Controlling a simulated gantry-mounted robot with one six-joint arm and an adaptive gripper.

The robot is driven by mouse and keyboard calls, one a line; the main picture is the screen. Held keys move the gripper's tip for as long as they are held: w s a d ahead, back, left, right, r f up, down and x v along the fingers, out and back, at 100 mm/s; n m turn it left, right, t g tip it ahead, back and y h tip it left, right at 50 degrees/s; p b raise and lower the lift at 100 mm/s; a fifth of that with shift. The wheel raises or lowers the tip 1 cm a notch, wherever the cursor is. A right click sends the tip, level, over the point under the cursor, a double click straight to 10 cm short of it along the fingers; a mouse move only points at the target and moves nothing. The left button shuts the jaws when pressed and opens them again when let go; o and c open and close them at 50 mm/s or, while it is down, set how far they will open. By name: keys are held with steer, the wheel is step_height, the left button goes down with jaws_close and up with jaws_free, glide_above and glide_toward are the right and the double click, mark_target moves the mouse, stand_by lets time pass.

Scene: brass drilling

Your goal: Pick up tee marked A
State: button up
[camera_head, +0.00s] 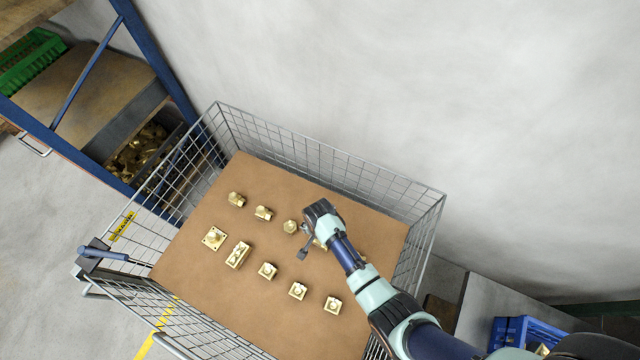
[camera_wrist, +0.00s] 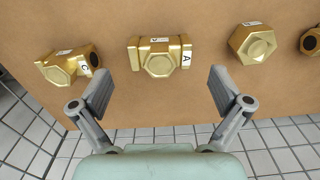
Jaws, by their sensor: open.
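The tee marked A (camera_wrist: 160,57) is a brass fitting lying on the brown board, upper middle in the wrist view. The letter A is on a white label at its right end, and another label is on its top edge. My gripper (camera_wrist: 160,88) is open and empty, with one finger to each side of the tee and slightly below it in the picture. No contact shows. In the head view my gripper (camera_head: 311,239) is over the back row and mostly hides the fitting under it.
A brass fitting marked C (camera_wrist: 70,65) lies left of the tee in the wrist view; a hex-faced fitting (camera_wrist: 252,43) lies right. Several more brass parts stand in a front row (camera_head: 267,271). A wire basket (camera_head: 330,165) surrounds the board (camera_head: 250,320).

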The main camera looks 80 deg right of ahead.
step_height(320, 180, down, 5)
steer(key=b, duration=0.3)
steer(key=shift+s+d+f+b, duration=0.1)
steer(key=shift+f+b, duration=0.1)
steer(key=shift+b, duration=0.1)
steer(key=shift+r, duration=0.1)
steer(key=shift+c, duration=0.3)
steer(key=c, duration=1.3)
steer(key=shift+c, duration=1.4)
steer(key=shift+r, duration=0.15)
